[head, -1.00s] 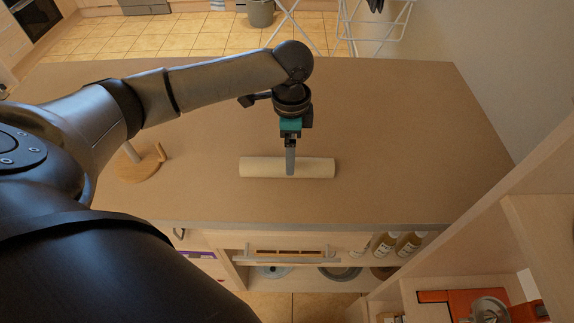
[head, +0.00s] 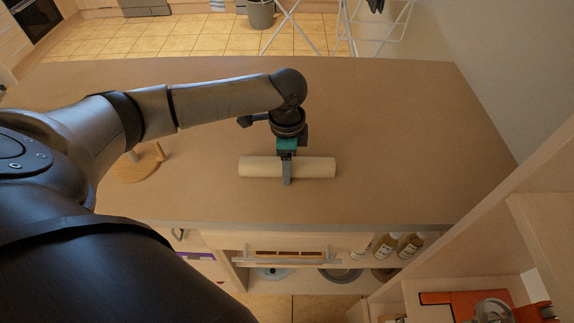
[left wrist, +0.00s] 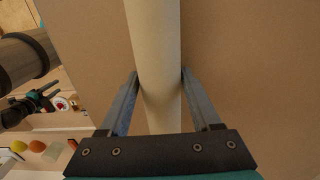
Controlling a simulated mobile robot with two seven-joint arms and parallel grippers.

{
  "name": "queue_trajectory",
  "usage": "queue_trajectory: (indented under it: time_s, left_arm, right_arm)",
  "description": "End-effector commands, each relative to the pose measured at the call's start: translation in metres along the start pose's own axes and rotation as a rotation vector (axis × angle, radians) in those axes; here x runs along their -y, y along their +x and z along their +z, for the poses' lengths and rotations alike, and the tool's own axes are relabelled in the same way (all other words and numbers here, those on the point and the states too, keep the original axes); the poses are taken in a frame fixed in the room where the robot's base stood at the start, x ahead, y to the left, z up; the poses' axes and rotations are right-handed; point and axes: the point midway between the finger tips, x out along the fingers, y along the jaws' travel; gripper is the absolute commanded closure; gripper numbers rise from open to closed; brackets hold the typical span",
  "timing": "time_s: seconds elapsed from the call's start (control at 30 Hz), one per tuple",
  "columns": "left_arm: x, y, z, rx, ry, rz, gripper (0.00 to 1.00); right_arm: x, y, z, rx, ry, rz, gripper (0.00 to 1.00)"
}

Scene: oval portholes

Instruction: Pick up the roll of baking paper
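The roll of baking paper (head: 257,167) is a pale cylinder lying crosswise on the brown counter (head: 400,130). In the left wrist view the roll (left wrist: 155,45) runs from the top edge down between the fingers. My left gripper (head: 287,182) points down over the middle of the roll. Its two fingers (left wrist: 160,78) straddle the roll, one along each side, with their tips close against its edges. I cannot tell whether they press on it. The roll still rests on the counter. My right gripper does not show in the head view.
A round wooden stand (head: 138,168) with upright pegs is on the counter at left, partly behind my arm. The counter right of the roll is clear. Below the front edge are shelves with bottles (head: 410,245). A light wooden shelf unit (head: 500,225) stands at lower right.

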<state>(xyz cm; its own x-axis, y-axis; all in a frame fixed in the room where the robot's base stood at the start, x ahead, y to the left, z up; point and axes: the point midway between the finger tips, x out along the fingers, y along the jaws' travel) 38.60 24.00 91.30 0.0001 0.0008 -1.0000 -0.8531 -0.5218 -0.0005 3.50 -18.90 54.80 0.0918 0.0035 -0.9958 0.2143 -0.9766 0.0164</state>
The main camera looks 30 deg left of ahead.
Motion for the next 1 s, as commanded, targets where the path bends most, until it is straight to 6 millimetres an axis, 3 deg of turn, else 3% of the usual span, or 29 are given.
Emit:
queue_trajectory:
  time_s: [0.07,0.53,1.0]
  left_arm:
    - [0.000,0.000,0.000,0.000,0.000,0.000,0.46]
    - [0.000,0.000,0.000,0.000,0.000,0.000,0.99]
    - [0.001,-0.010,0.000,-0.001,-0.001,-0.002,1.00]
  right_arm:
    - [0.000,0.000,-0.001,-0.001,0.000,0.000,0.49]
    - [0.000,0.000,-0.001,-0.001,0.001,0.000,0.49]
    - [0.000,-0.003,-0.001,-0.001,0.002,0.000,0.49]
